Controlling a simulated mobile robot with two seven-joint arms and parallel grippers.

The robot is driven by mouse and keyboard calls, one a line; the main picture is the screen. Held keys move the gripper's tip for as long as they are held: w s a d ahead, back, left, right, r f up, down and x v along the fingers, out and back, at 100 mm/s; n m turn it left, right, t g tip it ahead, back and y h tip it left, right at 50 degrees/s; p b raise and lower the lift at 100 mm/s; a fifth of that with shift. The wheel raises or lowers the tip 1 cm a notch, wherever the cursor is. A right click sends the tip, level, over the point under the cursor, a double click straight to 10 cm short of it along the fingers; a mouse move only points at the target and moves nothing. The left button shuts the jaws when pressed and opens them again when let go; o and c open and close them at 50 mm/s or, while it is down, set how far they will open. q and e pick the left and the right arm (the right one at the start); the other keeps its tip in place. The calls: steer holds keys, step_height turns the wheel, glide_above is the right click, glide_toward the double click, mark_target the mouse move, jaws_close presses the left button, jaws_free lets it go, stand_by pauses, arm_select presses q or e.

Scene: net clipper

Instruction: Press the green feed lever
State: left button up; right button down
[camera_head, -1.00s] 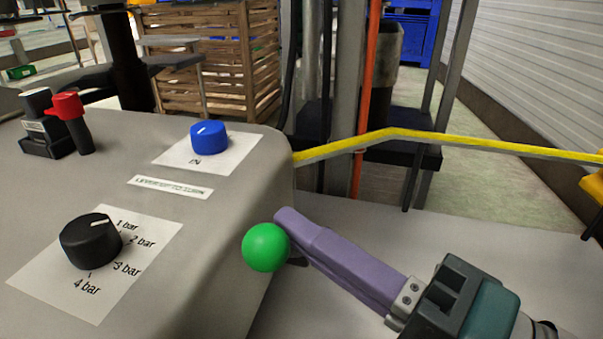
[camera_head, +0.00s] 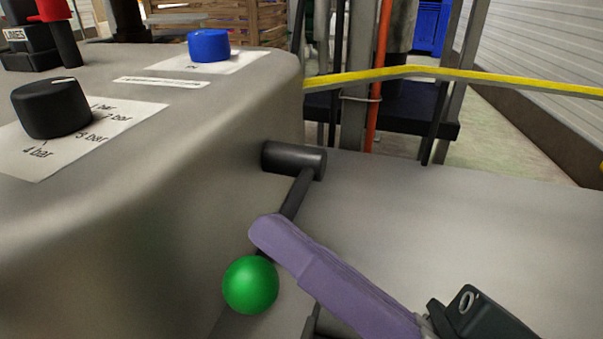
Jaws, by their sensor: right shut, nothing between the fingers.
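The green ball knob of the feed lever (camera_head: 250,285) shows at the bottom centre of the head view. Its dark rod (camera_head: 296,196) runs up to a black cylindrical pivot (camera_head: 294,159) on the side of the grey machine. My right gripper (camera_head: 268,232), with purple fingers pressed together, comes in from the lower right. Its tip lies over the rod just above and to the right of the ball and hides part of the rod. I cannot tell whether the tip touches the lever. The gripper is shut with nothing in it. My left gripper is not in view.
The machine housing (camera_head: 150,210) fills the left, with a black pressure dial (camera_head: 51,108) and a blue knob (camera_head: 209,46) on top. A yellow bar (camera_head: 430,73) crosses behind. A flat grey surface (camera_head: 460,210) at the right is clear.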

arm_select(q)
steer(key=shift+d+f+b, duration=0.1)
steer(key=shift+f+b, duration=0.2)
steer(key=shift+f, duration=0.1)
arm_select(e)
steer(key=shift+s+f, duration=0.1)
steer(key=shift+f, duration=0.4)
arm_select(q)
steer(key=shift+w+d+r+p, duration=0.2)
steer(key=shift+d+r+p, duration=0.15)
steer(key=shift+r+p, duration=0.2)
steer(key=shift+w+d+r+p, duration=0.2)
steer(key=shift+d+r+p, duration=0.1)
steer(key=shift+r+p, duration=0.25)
arm_select(e)
steer(key=s+d, duration=0.3)
steer(key=d, duration=0.6)
steer(key=shift+f, duration=0.2)
